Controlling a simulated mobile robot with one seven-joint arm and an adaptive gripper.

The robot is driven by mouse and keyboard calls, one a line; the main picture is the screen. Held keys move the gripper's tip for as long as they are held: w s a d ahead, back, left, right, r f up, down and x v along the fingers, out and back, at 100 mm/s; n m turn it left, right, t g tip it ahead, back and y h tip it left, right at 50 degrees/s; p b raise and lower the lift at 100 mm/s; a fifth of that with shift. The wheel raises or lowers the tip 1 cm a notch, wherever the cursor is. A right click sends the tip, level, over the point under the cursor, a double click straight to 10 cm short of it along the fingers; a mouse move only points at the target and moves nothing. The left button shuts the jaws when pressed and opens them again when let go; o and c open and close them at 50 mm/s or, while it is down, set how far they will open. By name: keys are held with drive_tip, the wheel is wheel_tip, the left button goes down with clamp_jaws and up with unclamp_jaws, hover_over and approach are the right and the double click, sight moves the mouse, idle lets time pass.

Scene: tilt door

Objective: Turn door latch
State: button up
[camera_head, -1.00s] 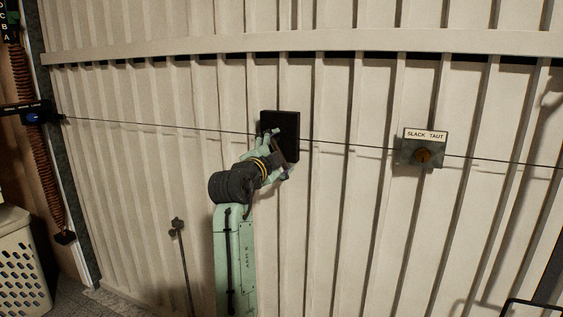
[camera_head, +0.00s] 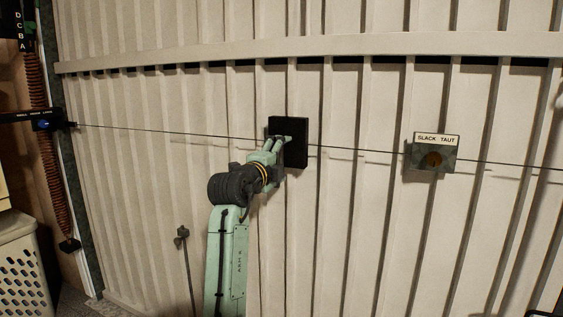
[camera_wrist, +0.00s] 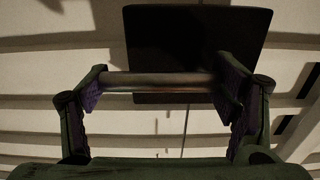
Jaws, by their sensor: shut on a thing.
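The door latch has a black square plate (camera_head: 296,128) on the pale ribbed door (camera_head: 350,215). In the wrist view the dark plate (camera_wrist: 197,40) fills the top middle. A brownish bar-shaped latch handle (camera_wrist: 158,79) lies level in front of it. My gripper (camera_wrist: 162,87) is shut on this handle, with one finger pad at each end of the bar. In the head view my gripper (camera_head: 279,150) is at the plate's lower left and hides the handle.
A thin cable runs across the door behind my gripper. A box labelled SLACK TAUT (camera_head: 435,155) sits to the right. A short rod (camera_head: 183,240) stands left of my arm. A pale slotted basket (camera_head: 22,265) is at the far left.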

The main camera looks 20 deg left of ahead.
drive_tip(key=shift+d, duration=0.1)
drive_tip(key=o, duration=1.7)
drive_tip(key=s, duration=1.2)
drive_tip(key=shift+a, duration=0.25)
